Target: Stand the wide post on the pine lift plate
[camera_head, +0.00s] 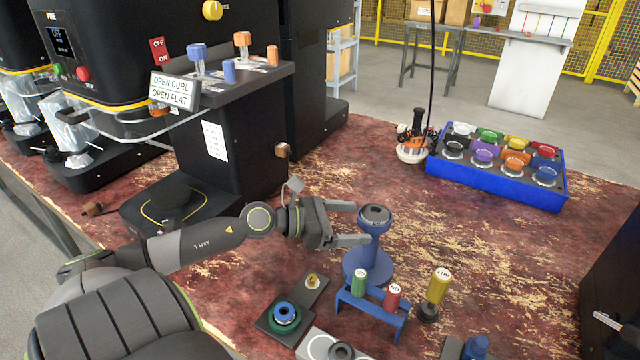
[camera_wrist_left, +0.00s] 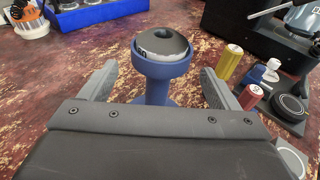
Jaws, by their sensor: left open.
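A blue post (camera_head: 368,245) stands upright on the red worn bench, with a broad round foot and a cup-like head holding a dark grey, hollow-topped piece (camera_head: 375,214). No name for it is readable. My left gripper (camera_head: 360,223) is open, pointing right at the post. In the left wrist view, the post (camera_wrist_left: 157,88) is centred between the spread fingers; whether they touch it is unclear. The black machine at left has a label seeming to read "PINE" (camera_head: 52,15).
A blue rack (camera_head: 372,312) holds green and red pins before the post, with a yellow pin (camera_head: 437,286) beside it. A grey fixture (camera_head: 284,318) lies nearer. A blue tray (camera_head: 500,185) of coloured discs stands at the back. A clear guard (camera_head: 130,125) juts from the machine.

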